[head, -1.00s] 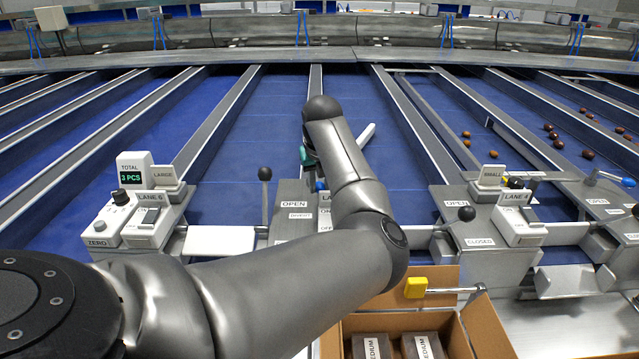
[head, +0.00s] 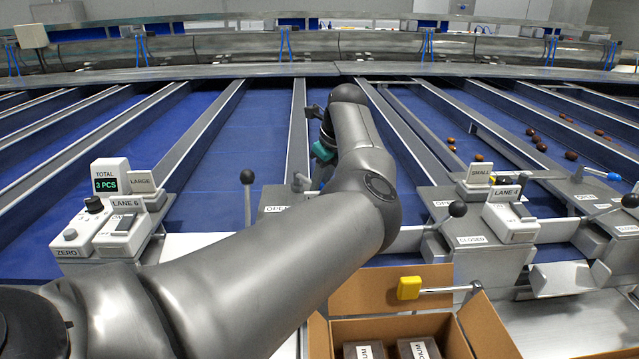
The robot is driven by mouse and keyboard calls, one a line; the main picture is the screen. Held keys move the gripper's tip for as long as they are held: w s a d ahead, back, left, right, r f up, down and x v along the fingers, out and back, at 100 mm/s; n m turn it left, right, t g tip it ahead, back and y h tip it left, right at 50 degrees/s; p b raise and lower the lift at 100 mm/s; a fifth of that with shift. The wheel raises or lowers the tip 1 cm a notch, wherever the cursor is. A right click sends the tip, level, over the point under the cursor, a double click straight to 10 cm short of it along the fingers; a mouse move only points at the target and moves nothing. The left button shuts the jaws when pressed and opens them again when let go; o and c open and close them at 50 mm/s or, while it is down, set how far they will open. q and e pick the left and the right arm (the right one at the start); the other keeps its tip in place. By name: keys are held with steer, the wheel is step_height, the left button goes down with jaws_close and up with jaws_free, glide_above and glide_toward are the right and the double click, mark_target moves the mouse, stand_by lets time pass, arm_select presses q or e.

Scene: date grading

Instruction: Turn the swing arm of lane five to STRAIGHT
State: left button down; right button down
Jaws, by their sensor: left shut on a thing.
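My left arm reaches over the lane five station between the LANE 6 and LANE 4 boxes. My left gripper (head: 312,178) is at the near end of lane five, with a teal part (head: 322,151) showing beside the wrist. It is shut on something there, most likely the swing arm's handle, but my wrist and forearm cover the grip. The swing arm of lane five does not show clearly, so its setting cannot be read. The lane five station (head: 276,200) shows only part of its top and an OPEN label. My right gripper is not in view.
A black-knobbed lever (head: 247,178) stands upright just left of the lane five station. The LANE 6 box (head: 124,222) is at left, the LANE 4 box (head: 511,214) at right.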

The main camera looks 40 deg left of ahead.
arm_select(q)
steer(key=shift+w, duration=0.1)
steer(key=c, duration=0.7)
jaws_free()
steer(key=shift+o, duration=0.2)
steer(key=v, duration=1.5)
steer(key=shift+d, duration=0.15)
